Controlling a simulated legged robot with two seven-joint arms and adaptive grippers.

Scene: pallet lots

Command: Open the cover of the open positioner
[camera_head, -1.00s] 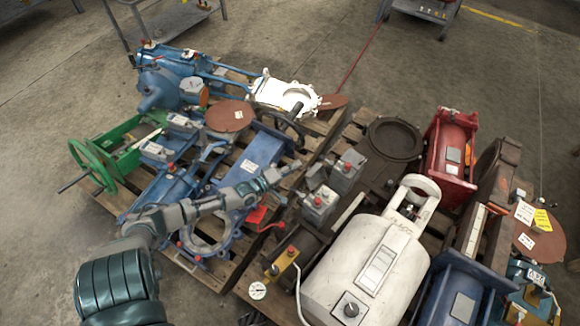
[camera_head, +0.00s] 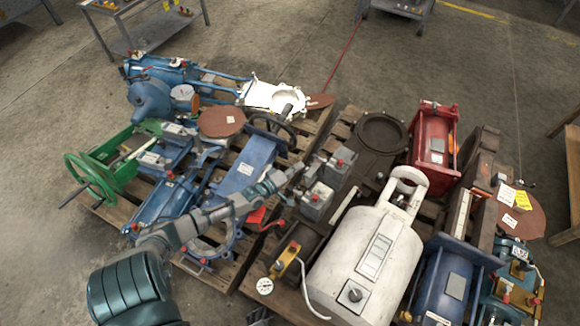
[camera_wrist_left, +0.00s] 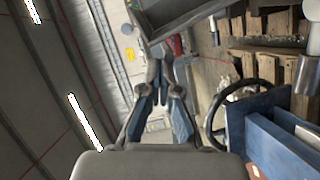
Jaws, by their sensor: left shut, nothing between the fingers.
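Two grey boxes with red knobs stand near the middle of the head view, the rear one (camera_head: 340,166) and the front one (camera_head: 317,201). I cannot tell for sure which is the positioner. My left gripper (camera_head: 297,169) is shut and empty, just left of the rear box; contact cannot be judged. In the left wrist view its fingertips (camera_wrist_left: 167,62) meet below a dark grey box edge (camera_wrist_left: 190,17). The state of the cover cannot be made out. A dark piece at the head view's bottom edge may be my right gripper (camera_head: 259,317).
A black handwheel (camera_head: 273,130) and blue valve body (camera_head: 243,168) lie close to my left gripper. A large white actuator (camera_head: 350,262) is to the right in front, a red actuator (camera_head: 432,140) behind it. Wooden pallets (camera_head: 318,125) carry these parts.

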